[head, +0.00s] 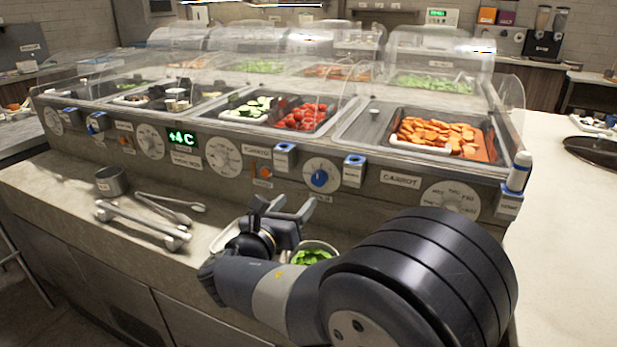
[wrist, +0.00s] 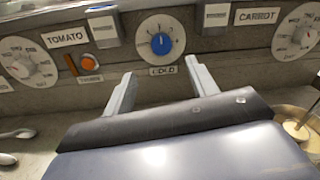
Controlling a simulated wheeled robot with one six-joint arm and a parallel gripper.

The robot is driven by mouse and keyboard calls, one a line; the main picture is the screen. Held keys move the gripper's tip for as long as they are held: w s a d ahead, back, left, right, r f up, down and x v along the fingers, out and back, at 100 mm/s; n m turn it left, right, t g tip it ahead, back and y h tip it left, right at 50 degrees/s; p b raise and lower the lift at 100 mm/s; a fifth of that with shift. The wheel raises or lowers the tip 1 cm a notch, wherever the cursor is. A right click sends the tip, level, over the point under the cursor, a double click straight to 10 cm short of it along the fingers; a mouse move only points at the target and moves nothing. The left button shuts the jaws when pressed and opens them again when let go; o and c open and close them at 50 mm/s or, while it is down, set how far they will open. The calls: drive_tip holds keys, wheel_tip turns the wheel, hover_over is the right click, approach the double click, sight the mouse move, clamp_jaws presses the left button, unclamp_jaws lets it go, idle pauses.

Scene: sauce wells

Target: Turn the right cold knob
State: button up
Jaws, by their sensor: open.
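The right cold knob is a blue knob (head: 320,178) on a round white dial, on the counter's front panel between two small blue-and-white boxes. In the wrist view the blue knob (wrist: 161,43) sits upper middle, above a label reading COLD. My gripper (head: 290,207) is open and empty in front of the panel, a little below and left of the dial in the head view. In the wrist view its two fingers (wrist: 158,80) point toward the panel, one on each side below the dial. They appear apart from the knob.
An orange switch (wrist: 90,60) is left of the dial. White printed dials flank it, one by the CARROT label (head: 400,179). Below the panel, the ledge holds tongs (head: 145,222), a metal cup (head: 111,181) and a bowl of greens (head: 312,255) near my arm.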

sight(317, 180)
drive_tip(key=x, duration=1)
drive_tip(key=shift+d+b, duration=0.1)
drive_tip(key=shift+b, duration=0.2)
drive_tip(key=shift+c, duration=0.2)
drive_tip(key=c, duration=0.9)
